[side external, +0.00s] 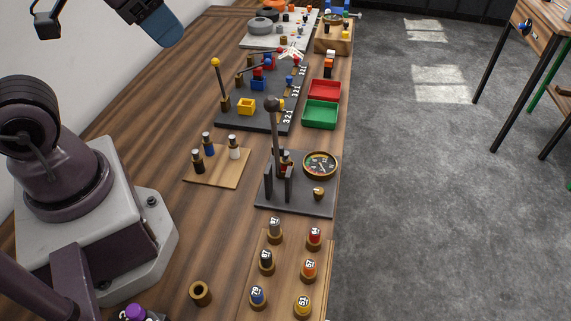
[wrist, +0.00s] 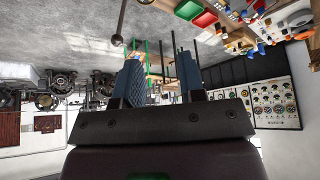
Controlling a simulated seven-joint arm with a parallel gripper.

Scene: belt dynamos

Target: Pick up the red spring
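I cannot pick out a clear coil, so which thing is the red spring is uncertain. A red-topped labelled piece (side external: 314,236) stands on the wooden board (side external: 285,256) at the front. In the side view, one blue finger shows at the top left, high above the bench and far from both red pieces.
The gauge fixture (side external: 312,203) has a tall ball-topped lever (side external: 273,115). A small board (side external: 216,178) holds dark, blue and white pieces. Red (side external: 325,90) and green (side external: 320,115) trays sit near the bench's right edge. A brass cup (side external: 200,293) stands at the front.

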